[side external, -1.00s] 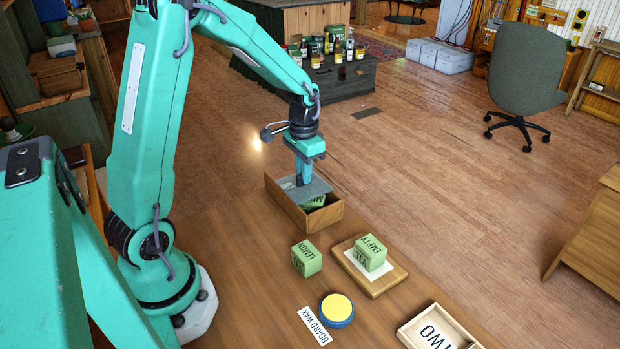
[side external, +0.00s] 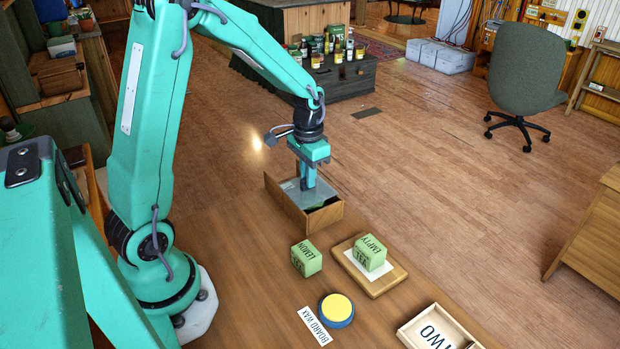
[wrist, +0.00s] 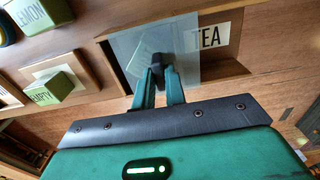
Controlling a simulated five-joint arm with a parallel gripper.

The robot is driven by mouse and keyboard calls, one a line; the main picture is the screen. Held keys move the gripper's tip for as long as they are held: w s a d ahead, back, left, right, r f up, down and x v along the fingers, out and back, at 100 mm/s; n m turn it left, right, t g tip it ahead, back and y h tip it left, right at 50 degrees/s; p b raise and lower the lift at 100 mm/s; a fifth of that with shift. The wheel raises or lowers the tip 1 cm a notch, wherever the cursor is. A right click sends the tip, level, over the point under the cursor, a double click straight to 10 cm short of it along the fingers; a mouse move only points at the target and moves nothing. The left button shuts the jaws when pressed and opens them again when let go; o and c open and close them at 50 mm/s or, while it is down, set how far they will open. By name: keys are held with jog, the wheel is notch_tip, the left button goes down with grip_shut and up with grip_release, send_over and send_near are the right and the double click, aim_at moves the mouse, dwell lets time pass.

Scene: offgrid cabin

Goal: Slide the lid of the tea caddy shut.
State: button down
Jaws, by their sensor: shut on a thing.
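The tea caddy (side external: 322,221) is an open-topped wooden box near the table's far edge. It also shows in the wrist view (wrist: 104,50), with a TEA label (wrist: 212,38). Its lid (side external: 292,187) is a thin, see-through grey plate lying over most of the top. A dark gap is left at the caddy's near right end in the side view. My gripper (side external: 308,186) points down over the lid. In the wrist view its fingers (wrist: 160,84) are shut on the lid's dark knob (wrist: 158,62). The caddy's contents are mostly hidden.
A green LEMON tea box (side external: 306,259) stands near the caddy. A green EMPTY tea box (side external: 369,253) sits on a wooden board (side external: 384,284). A blue and yellow tin (side external: 337,309), a BOARD WAX card (side external: 316,326) and a TWO tray (side external: 405,332) are closer.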

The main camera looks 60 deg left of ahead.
jog(key=shift+w+d, duration=0.1)
jog(key=shift+d, duration=0.05)
jog(key=shift+d+r, duration=0.1)
jog(key=shift+d, duration=0.85)
jog(key=c, duration=1.4)
grip_release()
jog(key=shift+o, duration=0.2)
jog(key=shift+r, duration=2.4)
